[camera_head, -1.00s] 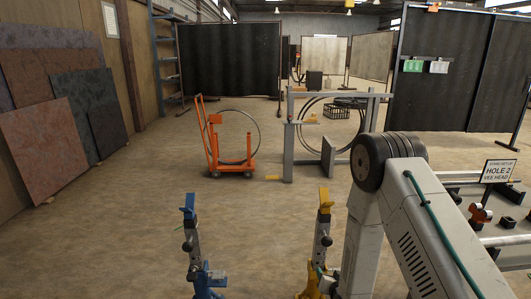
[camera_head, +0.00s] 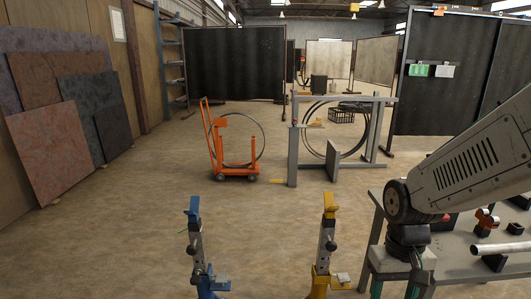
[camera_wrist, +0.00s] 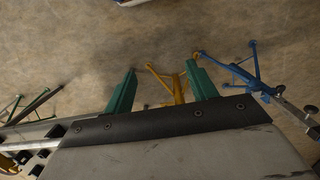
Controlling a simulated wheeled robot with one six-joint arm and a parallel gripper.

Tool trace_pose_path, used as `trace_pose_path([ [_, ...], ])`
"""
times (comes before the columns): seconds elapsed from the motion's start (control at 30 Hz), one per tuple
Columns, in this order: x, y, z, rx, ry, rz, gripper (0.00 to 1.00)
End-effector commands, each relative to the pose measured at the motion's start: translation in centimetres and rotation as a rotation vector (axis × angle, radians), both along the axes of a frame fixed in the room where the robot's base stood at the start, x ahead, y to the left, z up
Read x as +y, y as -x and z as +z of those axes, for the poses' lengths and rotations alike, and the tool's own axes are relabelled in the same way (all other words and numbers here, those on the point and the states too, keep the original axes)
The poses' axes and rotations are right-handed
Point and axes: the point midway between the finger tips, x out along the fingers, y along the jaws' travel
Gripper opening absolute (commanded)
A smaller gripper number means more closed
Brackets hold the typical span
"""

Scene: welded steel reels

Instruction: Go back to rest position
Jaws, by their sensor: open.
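My gripper (camera_wrist: 160,90) shows in the wrist view as two green fingers spread wide apart, with nothing between them but the view of the floor and a yellow stand beyond. In the head view my gripper (camera_head: 394,290) points down at the lower right, by the near left corner of a grey bench, and its fingertips are cut off by the lower edge. The yellow stand (camera_head: 327,240) is upright just left of it. It also shows in the wrist view (camera_wrist: 178,88). The blue stand (camera_head: 196,245) is farther left and shows at the right of the wrist view (camera_wrist: 243,75).
A grey bench (camera_head: 455,262) with tools stands at right. An orange cart (camera_head: 235,170) with a ring and a grey frame (camera_head: 292,160) with large rings stand ahead. Stone slabs (camera_head: 55,145) lean at left. The floor (camera_head: 120,240) between is clear.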

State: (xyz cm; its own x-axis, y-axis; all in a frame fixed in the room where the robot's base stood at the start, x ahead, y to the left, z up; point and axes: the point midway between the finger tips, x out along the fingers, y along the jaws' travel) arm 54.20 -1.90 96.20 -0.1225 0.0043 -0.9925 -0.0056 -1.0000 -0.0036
Motion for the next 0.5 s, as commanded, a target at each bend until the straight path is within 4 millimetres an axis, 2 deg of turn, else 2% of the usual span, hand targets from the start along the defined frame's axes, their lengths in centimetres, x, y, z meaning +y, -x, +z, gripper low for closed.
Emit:
trace_pose_path([
  [0.03, -0.2, 1.6, 1.9, 0.005, 0.000, 0.006, 0.57],
  [0.1, -0.4, 3.8, 4.0, 0.020, 0.001, 0.013, 0.57],
  [0.3, -0.9, 9.3, 9.0, 0.000, 0.004, 0.022, 0.57],
  [0.4, -1.0, 10.8, 10.8, -0.063, 0.006, 0.017, 0.57],
  [0.5, -1.1, 11.6, 12.1, -0.143, 0.007, 0.011, 0.57],
])
